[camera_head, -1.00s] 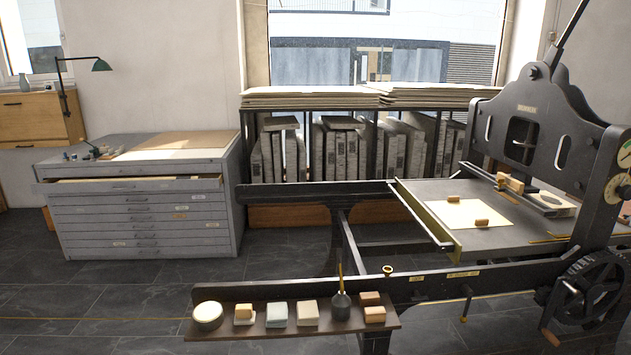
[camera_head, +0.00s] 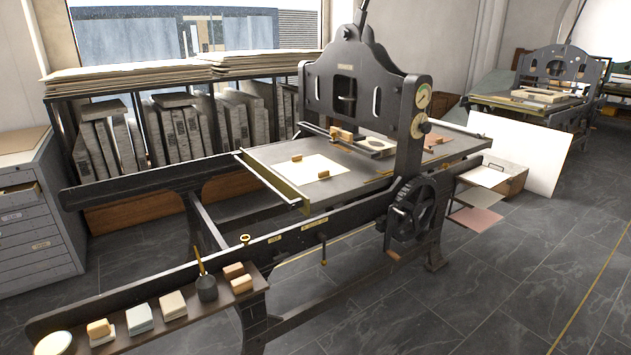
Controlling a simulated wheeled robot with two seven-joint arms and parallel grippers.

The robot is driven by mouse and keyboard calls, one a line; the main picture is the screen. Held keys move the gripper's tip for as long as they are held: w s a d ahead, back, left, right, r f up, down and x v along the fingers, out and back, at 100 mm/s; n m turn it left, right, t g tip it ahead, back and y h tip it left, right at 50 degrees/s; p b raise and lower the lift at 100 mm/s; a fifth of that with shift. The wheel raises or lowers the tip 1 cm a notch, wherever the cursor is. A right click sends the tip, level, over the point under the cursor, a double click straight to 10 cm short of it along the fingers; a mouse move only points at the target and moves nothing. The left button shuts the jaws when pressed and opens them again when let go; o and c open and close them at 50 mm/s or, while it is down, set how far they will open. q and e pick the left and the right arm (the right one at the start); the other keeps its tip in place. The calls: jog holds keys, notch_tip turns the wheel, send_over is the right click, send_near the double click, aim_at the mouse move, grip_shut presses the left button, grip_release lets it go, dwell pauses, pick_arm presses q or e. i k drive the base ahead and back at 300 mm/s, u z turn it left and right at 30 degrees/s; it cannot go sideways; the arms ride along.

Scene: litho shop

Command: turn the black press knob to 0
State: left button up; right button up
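The black press (camera_head: 358,75) stands right of the middle in the head view. On its right upright are two round dials, a greenish one (camera_head: 423,96) above a cream one (camera_head: 418,126). A small black knob (camera_head: 426,127) sits at the right edge of the lower dial. The dial marks and the knob's setting are too small to read. A black spoked wheel (camera_head: 413,211) is below them. Neither of my grippers is in view.
A narrow shelf (camera_head: 120,337) with sponges, blocks and a dark pot juts out at the lower left. Flat sheets (camera_head: 477,219) and a large white board (camera_head: 519,153) are right of the press. The floor (camera_head: 500,290) at the lower right is clear.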

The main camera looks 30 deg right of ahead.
aim_at(425, 128)
jog(key=z, duration=1.65)
